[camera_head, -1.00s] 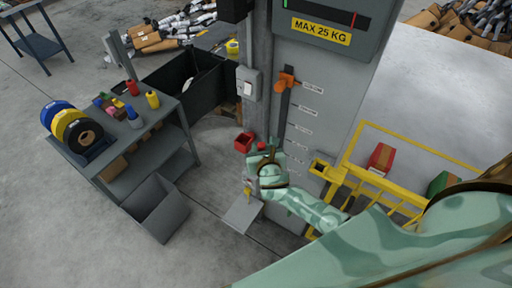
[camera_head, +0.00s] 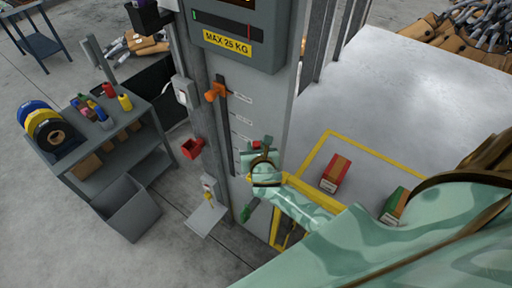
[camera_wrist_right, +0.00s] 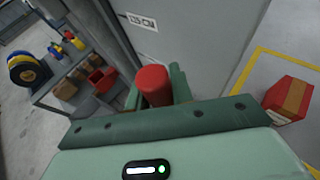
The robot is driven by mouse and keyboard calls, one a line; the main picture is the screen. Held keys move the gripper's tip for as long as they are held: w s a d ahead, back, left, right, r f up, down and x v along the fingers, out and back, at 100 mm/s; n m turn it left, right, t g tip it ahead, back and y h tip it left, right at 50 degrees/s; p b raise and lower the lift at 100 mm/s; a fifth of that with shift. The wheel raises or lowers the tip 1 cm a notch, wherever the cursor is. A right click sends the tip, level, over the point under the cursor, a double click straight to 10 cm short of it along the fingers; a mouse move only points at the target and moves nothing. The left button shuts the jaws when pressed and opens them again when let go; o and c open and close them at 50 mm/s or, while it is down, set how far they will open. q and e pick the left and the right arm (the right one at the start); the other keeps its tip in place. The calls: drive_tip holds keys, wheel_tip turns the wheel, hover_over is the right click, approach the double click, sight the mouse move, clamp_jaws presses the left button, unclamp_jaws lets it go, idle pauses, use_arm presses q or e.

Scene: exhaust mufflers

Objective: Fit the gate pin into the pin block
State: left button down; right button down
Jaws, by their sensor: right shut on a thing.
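My right gripper (camera_head: 259,150) is shut on the gate pin, in front of the grey column's lower right part. In the right wrist view the pin's thick red head (camera_wrist_right: 153,82) stands between the two green fingers (camera_wrist_right: 156,88). The rest of the pin is hidden. In the head view only a little red (camera_head: 257,144) shows at the fingers. A yellow gate frame (camera_head: 310,190) lies just right of and below the gripper. I cannot make out the pin block clearly; my gripper and forearm cover part of that area. My left gripper is out of view.
A red open holder (camera_head: 192,148) is on the column's left side. An orange clamp (camera_head: 215,92) sits higher on the column. A red box (camera_head: 335,173) and a green box (camera_head: 395,205) lie right of the gate. A grey cart (camera_head: 100,150) stands left.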

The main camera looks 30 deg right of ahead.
drive_tip(key=shift+d+r, duration=0.1)
drive_tip(key=shift+d, duration=0.05)
wheel_tip(320, 180, down, 10)
drive_tip(key=b, duration=0.7)
drive_tip(key=shift+b, duration=0.4)
drive_tip(key=shift+f, duration=0.2)
drive_tip(key=c, duration=1.1)
unclamp_jaws()
drive_tip(key=shift+c, duration=0.2)
drive_tip(key=shift+s, duration=0.15)
